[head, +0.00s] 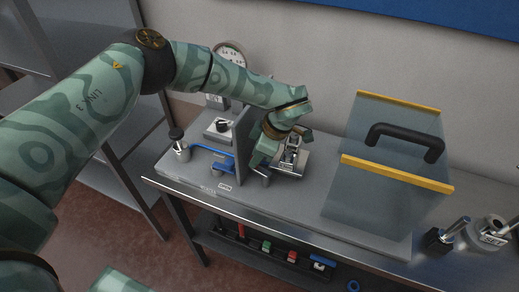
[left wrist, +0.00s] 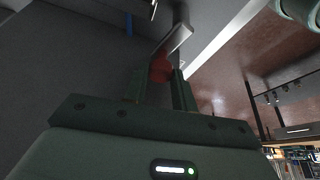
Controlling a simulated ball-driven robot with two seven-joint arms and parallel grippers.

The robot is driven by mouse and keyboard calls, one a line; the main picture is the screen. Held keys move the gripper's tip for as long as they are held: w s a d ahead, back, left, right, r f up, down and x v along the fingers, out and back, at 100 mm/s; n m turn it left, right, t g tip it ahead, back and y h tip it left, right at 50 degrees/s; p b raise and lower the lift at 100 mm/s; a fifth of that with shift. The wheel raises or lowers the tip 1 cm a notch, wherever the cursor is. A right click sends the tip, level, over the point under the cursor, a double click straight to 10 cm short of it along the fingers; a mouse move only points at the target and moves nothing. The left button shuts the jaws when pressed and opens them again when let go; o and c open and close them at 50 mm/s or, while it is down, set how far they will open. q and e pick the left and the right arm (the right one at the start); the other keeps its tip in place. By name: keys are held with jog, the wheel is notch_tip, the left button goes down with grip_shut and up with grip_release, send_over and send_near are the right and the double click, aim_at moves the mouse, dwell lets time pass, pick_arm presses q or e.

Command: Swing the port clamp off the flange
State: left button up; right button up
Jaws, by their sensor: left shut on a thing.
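My left gripper (head: 262,155) reaches down beside the upright grey plate (head: 243,140), on its right side, above the bench base. In the left wrist view its fingers (left wrist: 160,82) are shut on a red grip (left wrist: 161,67) with a pale metal bar (left wrist: 178,42) running up from it. This looks like the port clamp's handle; the flange behind it is mostly hidden. In the head view the gripper covers the red grip. Metal fittings (head: 291,158) show just right of the fingers. A blue part (head: 225,165) lies low by the plate. My right gripper is not in view.
A clear box (head: 380,165) with yellow edges and a black handle (head: 405,138) stands to the right. A dial gauge (head: 230,55) stands behind, and a small post (head: 180,145) stands at left. Metal weights (head: 490,236) lie at far right. A tool shelf (head: 275,245) hangs below the bench edge.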

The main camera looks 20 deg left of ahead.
pick_arm(q)
jog(key=shift+s+n+g+p, duration=0.25)
jog(key=shift+n+g+p, duration=0.15)
jog(key=shift+n, duration=0.9)
jog(key=shift+s, duration=0.1)
jog(key=shift+h, duration=0.3)
jog(key=o, duration=0.7)
jog(key=v, duration=1.6)
jog(key=shift+d+r, duration=0.15)
